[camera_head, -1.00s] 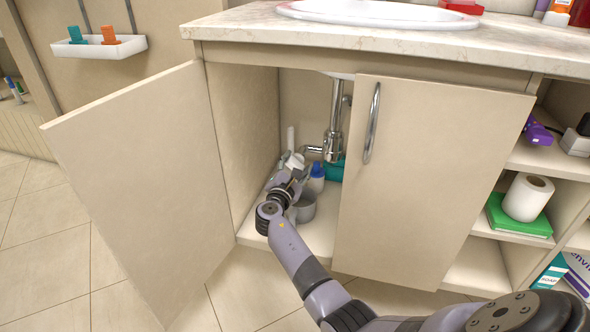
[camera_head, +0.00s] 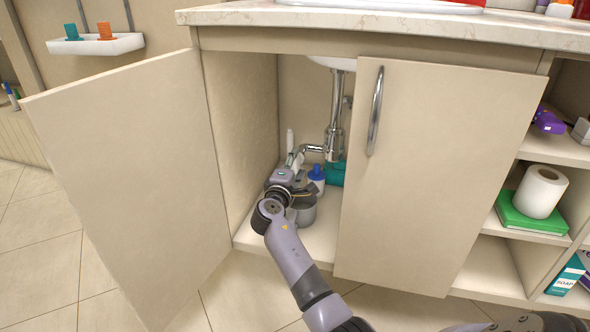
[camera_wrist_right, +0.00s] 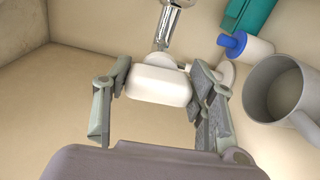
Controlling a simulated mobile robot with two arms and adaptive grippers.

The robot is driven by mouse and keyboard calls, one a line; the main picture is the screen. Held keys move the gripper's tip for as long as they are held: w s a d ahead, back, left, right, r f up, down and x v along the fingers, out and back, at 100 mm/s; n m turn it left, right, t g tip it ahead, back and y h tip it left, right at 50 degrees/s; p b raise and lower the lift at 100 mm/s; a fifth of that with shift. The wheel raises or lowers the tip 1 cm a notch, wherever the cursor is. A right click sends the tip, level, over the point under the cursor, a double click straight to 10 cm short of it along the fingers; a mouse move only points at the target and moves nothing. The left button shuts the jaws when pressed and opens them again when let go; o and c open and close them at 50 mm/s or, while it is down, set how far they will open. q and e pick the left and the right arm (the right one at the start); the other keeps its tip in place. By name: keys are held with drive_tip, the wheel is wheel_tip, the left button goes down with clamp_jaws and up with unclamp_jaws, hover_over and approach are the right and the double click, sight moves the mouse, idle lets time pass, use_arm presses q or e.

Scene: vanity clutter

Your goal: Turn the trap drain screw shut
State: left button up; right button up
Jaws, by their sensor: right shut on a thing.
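The chrome drain pipe and trap (camera_head: 333,140) hang below the sink inside the open cabinet. A white rounded block, seemingly the handle of the trap drain screw (camera_wrist_right: 158,86), sits in front of a white collar by the chrome pipe (camera_wrist_right: 167,28) in the right wrist view. My right gripper (camera_head: 295,174) reaches into the cabinet at the pipe's left end. In the right wrist view its fingers (camera_wrist_right: 162,78) stand on both sides of the white block and are shut on it. The screw's thread is hidden. My left gripper is not in view.
A grey mug (camera_wrist_right: 285,92), a blue-capped white bottle (camera_head: 317,181) and a teal item (camera_head: 335,173) stand close on the right. The open left door (camera_head: 125,185) and closed right door (camera_head: 430,180) flank the opening. The cabinet floor in front is bare.

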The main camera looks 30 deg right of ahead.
drive_tip(key=shift+f+m, duration=0.1)
drive_tip(key=shift+m, duration=0.3)
drive_tip(key=o, duration=1.1)
drive_tip(key=shift+o, duration=0.2)
drive_tip(key=shift+s+a, duration=0.15)
drive_tip(key=v, duration=1.1)
drive_tip(key=shift+s+a, duration=0.25)
